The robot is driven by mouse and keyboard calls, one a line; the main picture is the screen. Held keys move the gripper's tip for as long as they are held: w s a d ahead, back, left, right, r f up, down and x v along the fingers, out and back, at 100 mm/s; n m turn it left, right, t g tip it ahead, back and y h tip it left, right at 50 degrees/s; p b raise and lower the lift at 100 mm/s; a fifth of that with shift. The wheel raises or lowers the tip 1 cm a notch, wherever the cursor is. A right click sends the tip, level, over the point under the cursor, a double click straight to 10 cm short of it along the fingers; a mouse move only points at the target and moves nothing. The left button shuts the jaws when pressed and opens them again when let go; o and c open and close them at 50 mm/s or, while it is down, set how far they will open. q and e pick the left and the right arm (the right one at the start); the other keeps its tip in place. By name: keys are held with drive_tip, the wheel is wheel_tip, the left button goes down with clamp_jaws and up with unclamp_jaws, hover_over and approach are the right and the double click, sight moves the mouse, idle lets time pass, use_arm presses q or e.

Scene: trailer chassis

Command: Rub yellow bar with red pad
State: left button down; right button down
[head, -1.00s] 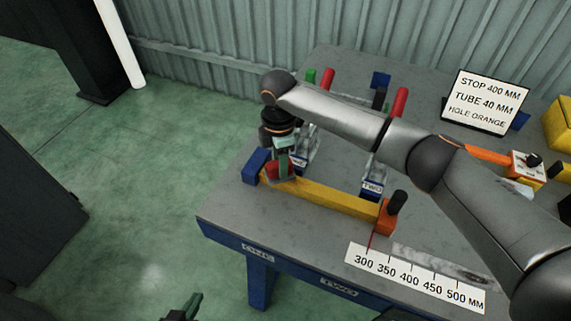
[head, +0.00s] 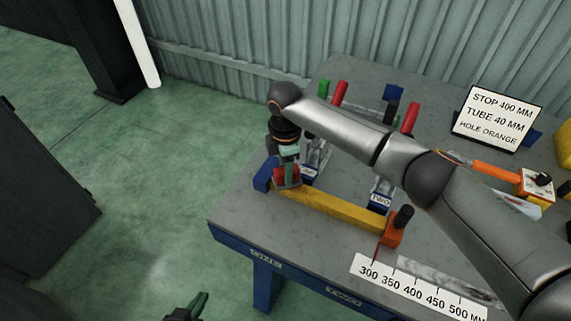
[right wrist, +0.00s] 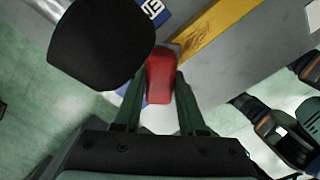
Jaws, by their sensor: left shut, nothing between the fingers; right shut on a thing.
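The yellow bar (head: 335,209) lies on the grey table between a blue block (head: 266,173) at its left end and an orange stop (head: 392,236) with a black knob at its right end. My right gripper (head: 288,171) is shut on the red pad (head: 287,180) at the bar's left end. In the right wrist view the red pad (right wrist: 160,76) sits between the fingers, close to the end of the yellow bar (right wrist: 208,36); I cannot tell whether it touches. My left gripper (head: 197,306) is shut and empty, low at the bottom edge, away from the table.
A ruler strip (head: 420,289) lies near the front edge. Clamps with red handles (head: 410,118) stand behind the bar. A sign (head: 497,119) and an orange-handled tool (head: 497,171) are at the right. My right arm crosses above the table.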

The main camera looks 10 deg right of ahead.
drive_tip(key=shift+s+d+r+p, duration=0.4)
drive_tip(key=shift+p, duration=0.6)
drive_tip(key=shift+s+d+f, duration=0.1)
drive_tip(key=shift+d+f, duration=0.05)
drive_tip(key=shift+d, duration=0.15)
drive_tip(key=shift+s+d+p, duration=0.3)
drive_tip(key=shift+d+p, duration=0.15)
drive_tip(key=shift+p, duration=0.15)
drive_tip(key=shift+s+d+f, duration=0.25)
drive_tip(key=shift+s+d, duration=0.2)
drive_tip(key=shift+d, duration=0.25)
drive_tip(key=shift+s+d+f, duration=0.15)
drive_tip(key=shift+s+d, duration=0.55)
drive_tip(key=shift+d, duration=0.3)
drive_tip(key=shift+s+d+f, duration=0.1)
drive_tip(key=shift+s+d, duration=0.6)
drive_tip(key=shift+d, duration=0.25)
wheel_tip(320, 180, up, 6)
drive_tip(key=shift+w+r, duration=0.1)
drive_tip(key=shift+r, duration=0.05)
